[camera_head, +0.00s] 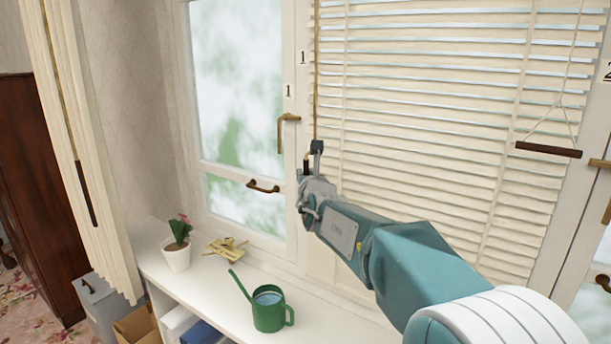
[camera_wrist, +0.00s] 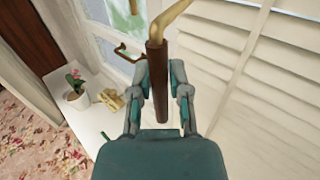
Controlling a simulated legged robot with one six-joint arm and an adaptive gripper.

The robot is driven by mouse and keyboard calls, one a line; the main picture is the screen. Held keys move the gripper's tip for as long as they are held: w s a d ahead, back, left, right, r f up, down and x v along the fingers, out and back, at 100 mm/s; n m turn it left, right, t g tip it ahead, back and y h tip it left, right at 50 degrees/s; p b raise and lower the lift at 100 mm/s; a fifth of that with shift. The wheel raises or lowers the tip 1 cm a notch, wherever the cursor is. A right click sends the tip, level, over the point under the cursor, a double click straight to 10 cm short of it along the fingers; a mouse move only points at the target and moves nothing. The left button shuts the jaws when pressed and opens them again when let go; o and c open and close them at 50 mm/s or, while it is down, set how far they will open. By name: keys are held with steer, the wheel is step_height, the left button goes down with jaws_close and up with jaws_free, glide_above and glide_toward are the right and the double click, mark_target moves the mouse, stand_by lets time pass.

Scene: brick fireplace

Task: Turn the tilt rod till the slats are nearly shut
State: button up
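The cream slatted blind (camera_head: 430,110) covers the middle window. Its slats are tilted, with thin pale gaps between many of them. The thin golden tilt rod (camera_head: 316,70) hangs at its left edge; in the wrist view its bent golden end (camera_wrist: 172,18) runs into a brown handle (camera_wrist: 157,85). My gripper (camera_head: 312,156) is at the rod's lower end. In the wrist view my gripper's fingers (camera_wrist: 160,72) stand on either side of the handle. I cannot tell whether they press on it. My gripper partly hides the handle in the head view.
A white sill (camera_head: 215,295) below holds a green watering can (camera_head: 270,310), a potted pink flower (camera_head: 176,248) and a small tan object (camera_head: 226,247). A brass window handle (camera_head: 284,132) is just left of my gripper. A cord with a brown bar (camera_head: 548,150) hangs at right.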

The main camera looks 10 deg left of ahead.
steer(key=shift+o, duration=0.9)
steer(key=shift+d, duration=0.1)
steer(key=v, duration=1.2)
